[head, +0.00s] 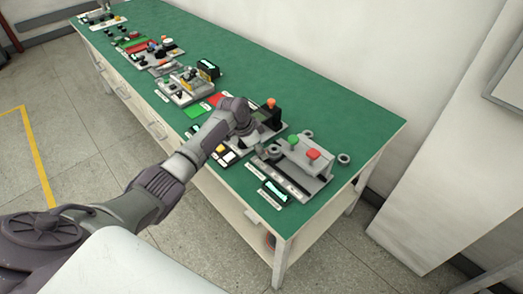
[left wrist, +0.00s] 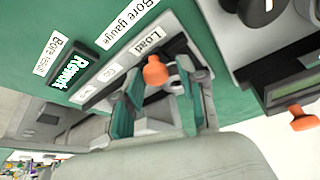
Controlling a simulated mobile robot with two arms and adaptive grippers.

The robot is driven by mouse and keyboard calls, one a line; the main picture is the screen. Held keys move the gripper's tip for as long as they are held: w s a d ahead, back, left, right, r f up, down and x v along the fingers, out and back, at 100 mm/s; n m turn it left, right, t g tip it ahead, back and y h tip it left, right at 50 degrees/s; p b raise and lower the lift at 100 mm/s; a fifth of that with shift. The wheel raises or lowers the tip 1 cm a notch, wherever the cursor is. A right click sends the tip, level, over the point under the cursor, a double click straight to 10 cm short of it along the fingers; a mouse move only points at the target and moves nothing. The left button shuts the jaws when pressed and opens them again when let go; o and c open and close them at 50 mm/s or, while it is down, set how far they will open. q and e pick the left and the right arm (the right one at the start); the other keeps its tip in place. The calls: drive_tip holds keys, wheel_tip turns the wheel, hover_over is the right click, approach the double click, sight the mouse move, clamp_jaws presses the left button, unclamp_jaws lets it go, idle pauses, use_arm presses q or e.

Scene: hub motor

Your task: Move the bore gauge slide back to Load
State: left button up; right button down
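In the left wrist view an orange knob (left wrist: 155,72) stands beside the "Load" mark on a grey labelled strip (left wrist: 112,73) of the bore gauge. Its "Bore gauge" label (left wrist: 131,22) lies on the green top. My left gripper (left wrist: 160,78) has its two teal-padded fingers apart, with the orange knob between their tips; a gap shows on the right of the knob. In the head view my left gripper (head: 245,128) is low over the bench and hides most of the bore gauge. The slide body is largely hidden. My right gripper is not in view.
A device with a green screen and another orange knob (left wrist: 303,119) stands close by. A fixture with green and red buttons (head: 303,155) is to the right in the head view. The green bench top (head: 330,95) is clear at the back.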

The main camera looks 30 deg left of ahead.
use_arm(q)
drive_tip(key=shift+o, duration=0.5)
drive_tip(key=v, duration=1.2)
drive_tip(key=shift+f, duration=0.1)
